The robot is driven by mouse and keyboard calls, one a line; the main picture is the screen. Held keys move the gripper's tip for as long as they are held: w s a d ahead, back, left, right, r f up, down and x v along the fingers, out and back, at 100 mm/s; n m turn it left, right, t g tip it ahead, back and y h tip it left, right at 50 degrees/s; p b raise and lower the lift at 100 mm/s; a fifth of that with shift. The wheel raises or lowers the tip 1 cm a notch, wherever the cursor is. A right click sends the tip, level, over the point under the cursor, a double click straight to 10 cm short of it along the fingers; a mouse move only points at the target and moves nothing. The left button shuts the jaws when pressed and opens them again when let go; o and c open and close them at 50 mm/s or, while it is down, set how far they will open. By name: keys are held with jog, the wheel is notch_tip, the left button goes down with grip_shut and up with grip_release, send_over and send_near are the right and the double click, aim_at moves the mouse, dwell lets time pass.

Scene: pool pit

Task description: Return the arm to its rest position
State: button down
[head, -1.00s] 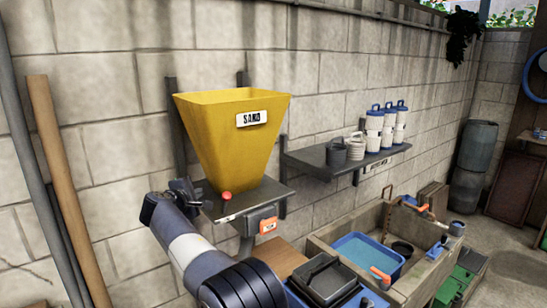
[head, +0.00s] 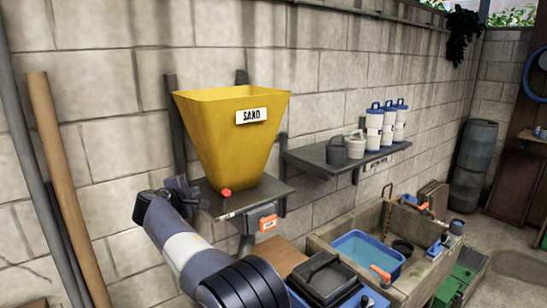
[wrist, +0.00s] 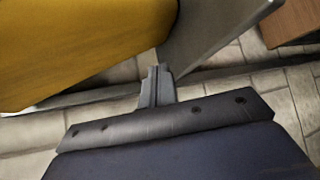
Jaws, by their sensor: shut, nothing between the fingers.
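My gripper (wrist: 157,82) is shut and empty in the wrist view, its two fingers together. In the head view my arm reaches up from the bottom middle, and my gripper (head: 187,190) is at the left front edge of the hopper's shelf. The yellow hopper (head: 225,125), labelled SAND, stands on that grey shelf (head: 262,190). The hopper also fills the upper left of the wrist view (wrist: 80,45). A red ball-shaped knob (head: 225,192) shows at the hopper's lower front.
A second wall shelf (head: 322,165) holds grey cans and blue-capped canisters. Below it, a walled basin (head: 330,235) holds a blue tub (head: 365,252). Wooden and grey poles (head: 65,190) lean at the left.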

jog(key=d, duration=0.3)
jog(key=shift+w+r, duration=0.3)
jog(key=shift+w, duration=0.05)
jog(key=shift+s+f+b, duration=0.1)
jog(key=shift+f+b, duration=0.2)
jog(key=shift+b, duration=0.2)
jog(key=shift+s+m+t+b, duration=0.15)
jog(key=shift+m+t+b, duration=0.15)
jog(key=shift+b, duration=0.55)
jog(key=s+d+m+t+b, duration=0.1)
jog(key=s+m+t+b, duration=0.2)
jog(key=s+b, duration=0.7)
jog(key=s+d+m+t+b, duration=0.2)
jog(key=s+b, duration=0.3)
jog(key=b, duration=1.2)
jog(key=w+a+n+g+p, duration=0.1)
jog(key=w+p, duration=0.4)
jog(key=p, duration=0.4)
jog(key=w+a+n+g+p, duration=0.1)
jog(key=w+n+g+p, duration=0.1)
jog(key=w+p, duration=0.3)
jog(key=w+a+r+n+g+p, duration=0.1)
jog(key=w+p, duration=0.4)
jog(key=p, duration=0.9)
jog(key=shift+r+n+g, duration=0.1)
jog(key=shift+n+g, duration=0.4)
jog(key=shift+w+p, duration=0.25)
jog(key=shift+p, duration=0.85)
